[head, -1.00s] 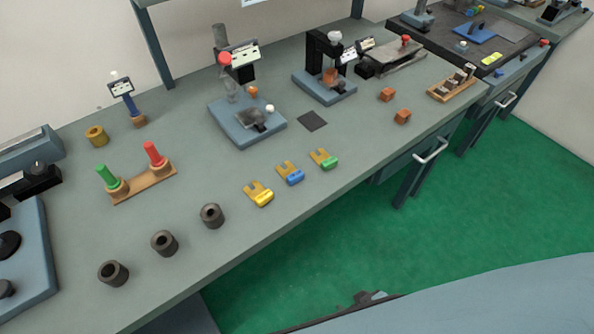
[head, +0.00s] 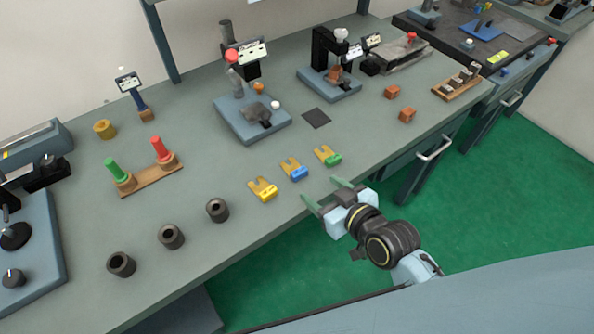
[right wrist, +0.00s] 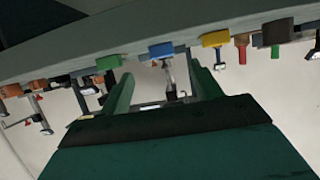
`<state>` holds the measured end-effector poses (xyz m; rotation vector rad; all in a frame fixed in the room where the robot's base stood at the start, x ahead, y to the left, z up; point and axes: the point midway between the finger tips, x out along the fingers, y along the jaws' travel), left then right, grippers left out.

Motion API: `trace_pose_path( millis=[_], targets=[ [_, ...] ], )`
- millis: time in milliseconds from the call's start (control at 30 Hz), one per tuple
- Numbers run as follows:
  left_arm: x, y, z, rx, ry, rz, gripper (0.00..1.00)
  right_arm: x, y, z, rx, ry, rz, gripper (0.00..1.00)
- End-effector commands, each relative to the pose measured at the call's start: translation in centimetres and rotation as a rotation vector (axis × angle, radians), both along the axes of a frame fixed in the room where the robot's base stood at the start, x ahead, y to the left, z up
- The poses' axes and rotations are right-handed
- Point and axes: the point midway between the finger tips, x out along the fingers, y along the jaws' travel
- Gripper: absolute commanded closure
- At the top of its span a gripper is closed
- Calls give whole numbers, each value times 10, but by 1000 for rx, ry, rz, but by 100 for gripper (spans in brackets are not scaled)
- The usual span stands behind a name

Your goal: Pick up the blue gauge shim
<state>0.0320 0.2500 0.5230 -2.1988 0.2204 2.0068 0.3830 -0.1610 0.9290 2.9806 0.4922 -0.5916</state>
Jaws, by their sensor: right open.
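The blue gauge shim (head: 295,170) lies flat near the table's front edge, between a yellow shim (head: 264,190) and a green shim (head: 328,156). My right gripper (head: 325,190) is open and empty at the front edge, to the right of the blue shim and apart from it. In the right wrist view, the blue shim (right wrist: 161,50) shows beyond the gap between the open fingers (right wrist: 160,72). The green shim (right wrist: 109,62) and yellow shim (right wrist: 215,39) show on either side. My left gripper is not in view.
Several dark bushings (head: 171,236) stand along the front edge at left. A wooden holder (head: 150,181) with green and red pegs is behind them. A dark square pad (head: 316,118) and a gauge stand (head: 250,122) lie behind the shims. Orange blocks (head: 407,115) are at right.

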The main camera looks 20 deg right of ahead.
Motion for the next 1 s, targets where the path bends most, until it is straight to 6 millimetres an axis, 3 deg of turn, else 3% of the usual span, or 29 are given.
trace_pose_path(
  millis=[100,367,633,933,1000],
  targets=[
    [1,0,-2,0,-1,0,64,18,6,-8,1,-1,0,36],
    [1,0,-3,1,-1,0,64,35,13,-13,1,0,1,36],
    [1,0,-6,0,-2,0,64,69,26,-24,1,0,0,36],
    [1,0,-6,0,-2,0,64,74,27,-26,0,1,0,36],
    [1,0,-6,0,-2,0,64,74,27,-26,0,1,0,43]
  ],
)
